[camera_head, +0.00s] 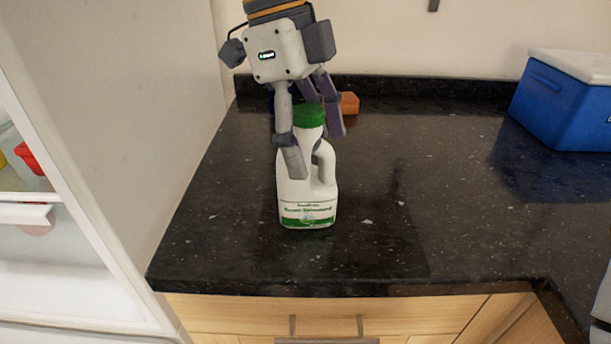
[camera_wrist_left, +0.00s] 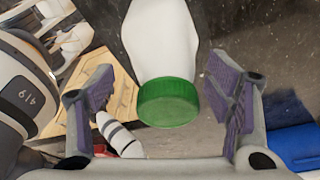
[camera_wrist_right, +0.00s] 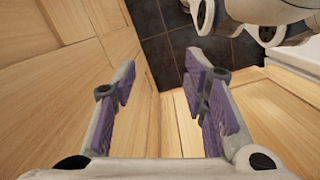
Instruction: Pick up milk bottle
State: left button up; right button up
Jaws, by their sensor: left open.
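The milk bottle (camera_head: 307,200) is white with a green cap and a green-and-white label. It stands upright on the dark granite counter (camera_head: 420,200). My left gripper (camera_head: 315,155) is open and reaches down from above, one finger in front of the bottle's neck and the other beside the cap. In the left wrist view the green cap (camera_wrist_left: 168,102) and white body lie between the spread fingers (camera_wrist_left: 158,95), with gaps on both sides. My right gripper (camera_wrist_right: 160,105) is open and empty in the right wrist view, facing wooden cabinet fronts and dark floor tiles.
A blue cooler box (camera_head: 565,105) with a white lid stands at the back right. A small orange block (camera_head: 349,103) lies behind the bottle. A white open fridge (camera_head: 60,230) is at the left. The counter right of the bottle is clear.

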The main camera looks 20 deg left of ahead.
pick_arm(q)
jog(key=shift+f, duration=0.3)
grip_shut()
